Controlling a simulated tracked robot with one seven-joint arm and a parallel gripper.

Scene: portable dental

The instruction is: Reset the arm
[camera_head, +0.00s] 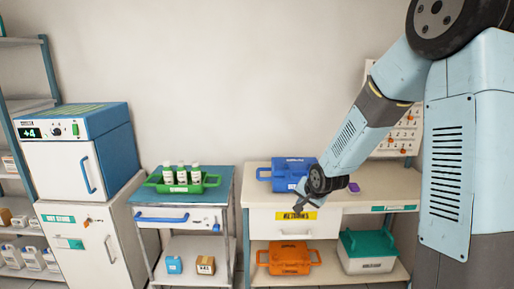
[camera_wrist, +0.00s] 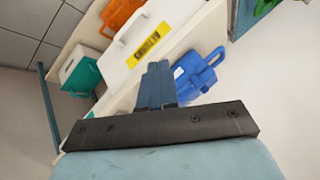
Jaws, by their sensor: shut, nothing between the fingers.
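My gripper (camera_head: 302,207) is at the end of my blue arm, which hangs down from the upper right in the head view. It is in front of the right-hand bench (camera_head: 395,185), close to the blue case (camera_head: 283,176) and the drawer front with the yellow label (camera_head: 297,215). In the wrist view the fingers of my gripper (camera_wrist: 158,75) are together with nothing between them. The blue case also shows in the wrist view (camera_wrist: 198,72), just right of the fingers. The wrist view is tilted.
A cart (camera_head: 226,185) holds a green tray (camera_head: 207,186) with several white-capped bottles. An orange case (camera_head: 289,258) and a green-lidded box (camera_head: 368,250) sit on the bench's lower shelf. A small fridge-like unit (camera_head: 60,170) stands at left. A small purple item (camera_head: 354,187) lies on the bench.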

